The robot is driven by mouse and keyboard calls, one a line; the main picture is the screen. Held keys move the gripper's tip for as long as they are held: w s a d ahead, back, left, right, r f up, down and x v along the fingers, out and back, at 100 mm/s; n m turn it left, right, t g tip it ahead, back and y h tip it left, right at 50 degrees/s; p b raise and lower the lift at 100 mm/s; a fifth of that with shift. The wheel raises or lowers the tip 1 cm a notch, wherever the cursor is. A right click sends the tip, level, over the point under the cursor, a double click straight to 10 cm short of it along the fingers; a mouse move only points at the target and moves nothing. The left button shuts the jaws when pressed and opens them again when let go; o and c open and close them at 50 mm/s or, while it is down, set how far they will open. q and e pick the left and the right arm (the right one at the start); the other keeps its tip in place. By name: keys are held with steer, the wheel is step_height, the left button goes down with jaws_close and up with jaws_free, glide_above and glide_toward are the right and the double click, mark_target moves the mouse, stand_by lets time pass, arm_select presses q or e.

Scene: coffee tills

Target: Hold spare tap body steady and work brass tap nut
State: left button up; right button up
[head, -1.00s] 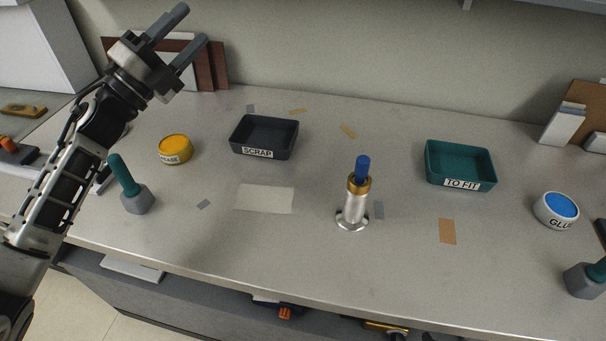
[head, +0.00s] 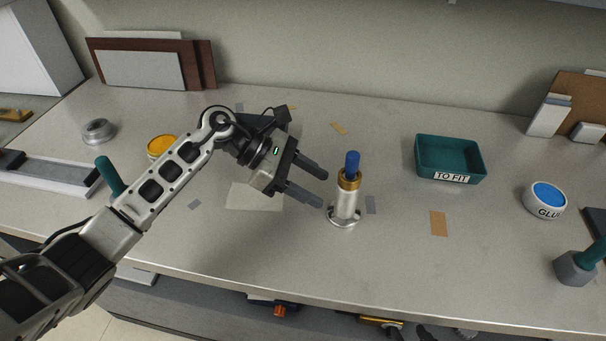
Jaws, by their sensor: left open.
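The spare tap body (head: 343,209) is a silver cylinder with a flared foot, standing upright on the bench. The brass tap nut (head: 349,180) sits around its top, and a blue stem (head: 352,161) rises above the nut. My left gripper (head: 323,189) is open and empty. Its two fingers point right toward the tap body, with the tips just left of it and apparently apart from it. My right gripper is not in view.
The teal TO FIT tray (head: 480,163) stands right of the tap body, with the GLUE pot (head: 544,200) beyond it. The SCRAP tray is mostly hidden behind my left gripper. A yellow pot (head: 160,146) is partly covered by my arm.

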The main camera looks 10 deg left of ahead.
mark_target(337, 198)
arm_select(q)
steer(key=x, duration=0.6)
steer(key=shift+r, duration=0.1)
steer(key=c, duration=1)
jaws_close()
steer(key=shift+a, duration=0.1)
steer(key=shift+c, duration=0.5)
jaws_free()
steer(key=o, duration=1.3)
steer(key=c, duration=1.3)
